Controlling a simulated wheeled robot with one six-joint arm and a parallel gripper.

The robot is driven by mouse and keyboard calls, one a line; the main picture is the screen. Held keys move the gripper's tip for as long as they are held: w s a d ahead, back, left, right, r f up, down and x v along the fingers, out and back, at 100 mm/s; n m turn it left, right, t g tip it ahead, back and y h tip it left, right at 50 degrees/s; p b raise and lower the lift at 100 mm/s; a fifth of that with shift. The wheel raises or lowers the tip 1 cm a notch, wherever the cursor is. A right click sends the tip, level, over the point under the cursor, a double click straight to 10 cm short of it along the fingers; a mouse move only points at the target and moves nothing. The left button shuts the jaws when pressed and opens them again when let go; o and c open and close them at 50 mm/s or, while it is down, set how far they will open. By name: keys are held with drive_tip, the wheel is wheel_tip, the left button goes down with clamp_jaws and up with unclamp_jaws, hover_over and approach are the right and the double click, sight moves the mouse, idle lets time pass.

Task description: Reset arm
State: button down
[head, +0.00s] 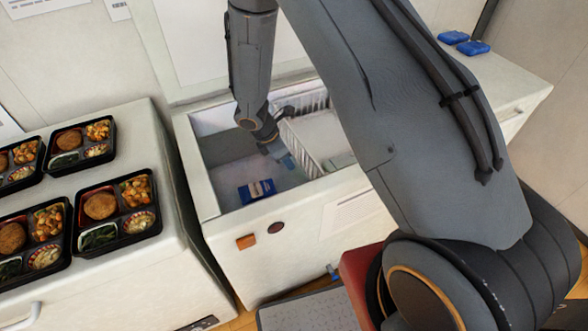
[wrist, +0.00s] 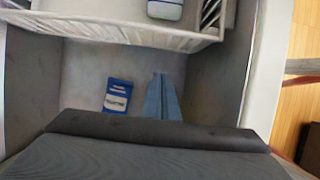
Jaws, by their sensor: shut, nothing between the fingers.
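My arm reaches down into an open white chest freezer (head: 212,203). My gripper (head: 284,158) is inside it, beside the white basket, with its fingers together and nothing between them. The wrist view shows the closed blue-grey fingers (wrist: 162,98) pointing down over the freezer floor. A blue-and-white pack (head: 256,190) lies on the freezer floor, to the left of the fingers in the wrist view (wrist: 117,96) and apart from them.
A white wire basket (head: 300,147) fills the right of the freezer; a blue-and-white pack (wrist: 165,9) is in it. Several black bento trays (head: 112,236) stand on the left counter (head: 165,175). Two blue packs (head: 473,47) lie on the right counter. Freezer walls surround my gripper.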

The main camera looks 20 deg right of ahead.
drive_tip(key=s+d+r+m+y+b, duration=0.1)
drive_tip(key=s+d+r+m+y, duration=0.1)
drive_tip(key=s+r+m, duration=0.6)
drive_tip(key=s+d+r+m+y+b, duration=0.1)
drive_tip(key=s+d+r+m+y, duration=0.1)
drive_tip(key=s+r+m, duration=0.7)
wheel_tip(320, 180, up, 5)
drive_tip(key=m, duration=0.3)
drive_tip(key=shift+s+d+f+t, duration=0.15)
drive_tip(key=shift+d+t, duration=0.05)
drive_tip(key=shift+t, duration=0.1)
drive_tip(key=c, duration=2.5)
unclamp_jaws()
